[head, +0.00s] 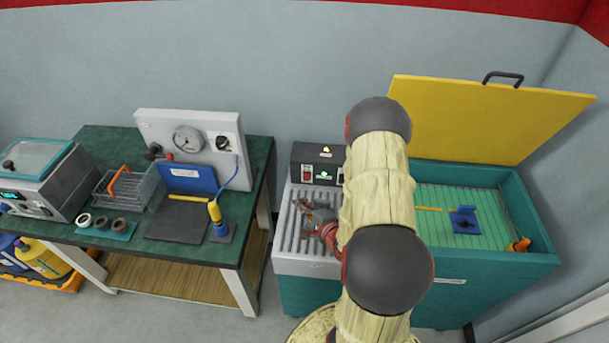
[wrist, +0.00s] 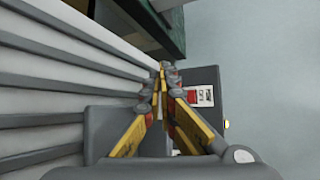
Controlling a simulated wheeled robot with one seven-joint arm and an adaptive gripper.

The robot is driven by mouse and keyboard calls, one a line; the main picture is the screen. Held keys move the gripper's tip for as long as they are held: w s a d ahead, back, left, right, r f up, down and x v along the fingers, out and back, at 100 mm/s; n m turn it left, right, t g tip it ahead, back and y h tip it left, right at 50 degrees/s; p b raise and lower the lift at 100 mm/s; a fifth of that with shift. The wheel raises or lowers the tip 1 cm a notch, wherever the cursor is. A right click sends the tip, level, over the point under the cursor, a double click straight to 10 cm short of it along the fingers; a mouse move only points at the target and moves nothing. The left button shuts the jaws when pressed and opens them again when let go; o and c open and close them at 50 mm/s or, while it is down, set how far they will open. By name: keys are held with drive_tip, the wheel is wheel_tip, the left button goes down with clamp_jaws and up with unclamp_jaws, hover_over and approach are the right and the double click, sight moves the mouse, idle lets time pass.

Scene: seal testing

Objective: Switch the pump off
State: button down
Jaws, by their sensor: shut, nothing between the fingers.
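A dark control box (head: 318,158) stands at the back of the grey ribbed drain top, against the wall. On its front is a red rocker switch (head: 306,173) with a green light (head: 324,174) to its right; a yellow light (head: 326,150) is above. My gripper (head: 302,205) is over the ribbed top, in front of the box and apart from the switch. In the wrist view, my gripper (wrist: 163,70) has its fingertips together and empty, and the red switch (wrist: 194,96) on its pale plate shows just beyond, partly behind a finger. The switch position cannot be told.
My arm hides the box's right end and part of the teal tank (head: 535,230), whose yellow lid (head: 490,115) stands raised. A green-topped bench (head: 105,150) with a gauge panel (head: 160,122) is at the left. The ribbed top (head: 300,245) is clear around my gripper.

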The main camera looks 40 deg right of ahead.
sight(307, 176)
drive_tip(key=shift+d, duration=0.1)
drive_tip(key=shift+w+d+r, duration=0.2)
drive_tip(key=shift+w+d, duration=0.75)
drive_tip(key=shift+d, duration=0.15)
drive_tip(key=shift+w+d+r, duration=0.15)
drive_tip(key=shift+w+d, duration=0.75)
drive_tip(key=shift+d, duration=0.15)
drive_tip(key=shift+w+d+r, duration=0.2)
drive_tip(key=shift+w+d, duration=0.75)
drive_tip(key=shift+d, duration=0.15)
drive_tip(key=shift+w+d, duration=0.1)
drive_tip(key=shift+w+d, duration=0.15)
drive_tip(key=shift+d, duration=0.05)
drive_tip(key=shift+w+d, duration=0.2)
drive_tip(key=shift+d, duration=0.05)
drive_tip(key=shift+s+a, duration=0.1)
drive_tip(key=shift+a, duration=0.05)
drive_tip(key=shift+s+a+p, duration=0.35)
drive_tip(key=shift+a, duration=0.05)
